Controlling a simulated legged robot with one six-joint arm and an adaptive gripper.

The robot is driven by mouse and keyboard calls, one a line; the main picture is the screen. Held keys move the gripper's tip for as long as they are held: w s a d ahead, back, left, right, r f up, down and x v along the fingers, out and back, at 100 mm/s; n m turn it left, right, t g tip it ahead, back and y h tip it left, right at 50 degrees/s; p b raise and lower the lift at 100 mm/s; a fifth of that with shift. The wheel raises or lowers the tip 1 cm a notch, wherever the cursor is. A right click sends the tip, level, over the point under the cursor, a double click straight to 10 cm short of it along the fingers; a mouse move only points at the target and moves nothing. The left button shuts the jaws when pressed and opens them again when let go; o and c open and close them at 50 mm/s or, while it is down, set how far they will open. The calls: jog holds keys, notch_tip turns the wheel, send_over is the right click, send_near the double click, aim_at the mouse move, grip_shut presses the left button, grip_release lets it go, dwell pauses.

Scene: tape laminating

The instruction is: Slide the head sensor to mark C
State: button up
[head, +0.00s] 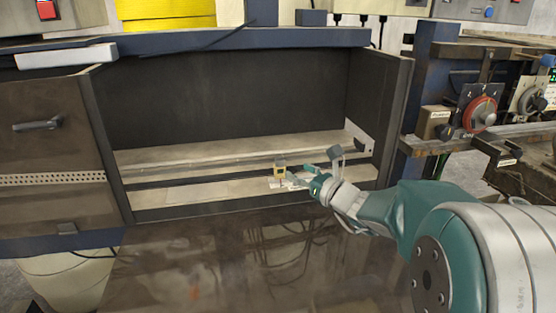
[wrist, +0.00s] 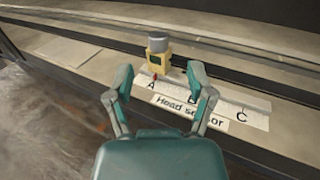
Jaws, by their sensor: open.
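The head sensor (wrist: 158,58) is a small yellow block with a grey cylindrical top and a red pointer below. Its pointer is at mark A on the white label strip. It also shows in the head view (head: 280,169) on the rail inside the dark cabinet. Mark C (wrist: 241,117) is at the right end of the strip; mark B is partly hidden behind my right finger. My gripper (wrist: 163,87) is open, its two fingers spread on either side of the sensor's image. In the head view my gripper (head: 303,178) is just right of the sensor. I cannot tell whether they touch.
A long rail (head: 200,177) runs along the cabinet floor, with a pale ledge behind it. The cabinet's right side wall (head: 378,110) stands beyond my arm. A bench with a red dial (head: 480,112) is at the right. The rail left of the sensor looks clear.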

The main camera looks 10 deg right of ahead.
aim_at(283, 162)
jog(key=x, duration=0.7)
jog(key=shift+w+a, duration=0.3)
jog(key=shift+a, duration=0.05)
jog(key=shift+d, duration=0.15)
grip_shut()
